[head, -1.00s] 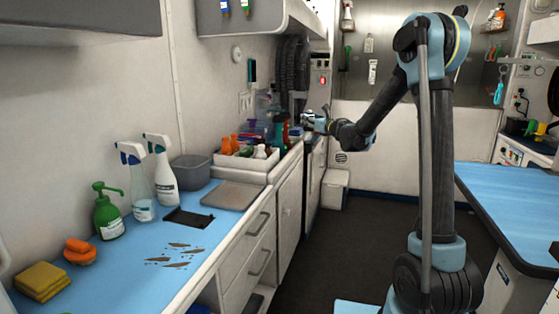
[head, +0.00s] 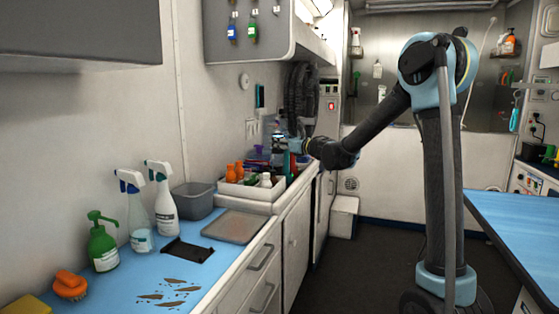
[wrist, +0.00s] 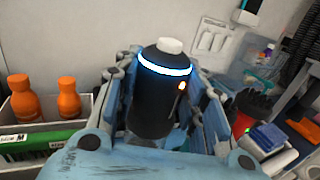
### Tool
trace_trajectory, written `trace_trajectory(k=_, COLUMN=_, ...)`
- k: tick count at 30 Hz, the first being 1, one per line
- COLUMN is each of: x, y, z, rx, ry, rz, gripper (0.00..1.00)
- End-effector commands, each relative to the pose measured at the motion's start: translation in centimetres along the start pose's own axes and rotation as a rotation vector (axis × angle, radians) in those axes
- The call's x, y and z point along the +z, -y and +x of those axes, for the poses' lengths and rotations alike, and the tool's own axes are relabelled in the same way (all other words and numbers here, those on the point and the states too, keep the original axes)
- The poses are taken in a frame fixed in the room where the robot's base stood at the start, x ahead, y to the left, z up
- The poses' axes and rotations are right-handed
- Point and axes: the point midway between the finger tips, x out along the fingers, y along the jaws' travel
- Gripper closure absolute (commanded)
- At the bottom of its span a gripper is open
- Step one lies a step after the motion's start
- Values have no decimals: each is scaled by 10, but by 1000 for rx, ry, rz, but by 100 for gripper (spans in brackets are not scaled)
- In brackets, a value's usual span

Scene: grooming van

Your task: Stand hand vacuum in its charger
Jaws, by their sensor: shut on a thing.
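The hand vacuum looks like a dark upright cylinder (wrist: 152,105) with a white cap, a glowing blue ring and a small orange light. My gripper (wrist: 158,100) is shut around it, with fingers on both sides in the wrist view. In the head view my gripper (head: 300,146) is small and far off, above the back end of the left counter, by the white tray. The vacuum cannot be made out clearly there. I cannot pick out the charger with certainty in either view.
A white tray (head: 230,188) holds orange and white bottles. Orange bottles (wrist: 69,99) and a green box (wrist: 35,145) lie left of the gripper. A blue-topped item (wrist: 267,138) is at right. Spray bottles (head: 165,205) stand nearer. The aisle floor (head: 350,270) is clear.

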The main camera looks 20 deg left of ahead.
Motion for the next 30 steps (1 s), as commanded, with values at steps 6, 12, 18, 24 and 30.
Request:
trace_trajectory(k=6, x=-13, y=2, z=-1, rx=-3, ry=0, rz=0, gripper=99)
trace_trajectory(k=12, x=-37, y=3, z=-2, rx=-3, ry=0, rz=0, gripper=99)
trace_trajectory(k=18, x=-50, y=3, z=-3, rx=-3, ry=1, rz=0, gripper=99)
trace_trajectory(k=24, x=-50, y=3, z=-3, rx=-3, ry=0, rz=0, gripper=99)
trace_trajectory(k=30, x=-52, y=3, z=-3, rx=-3, ry=0, rz=0, gripper=42)
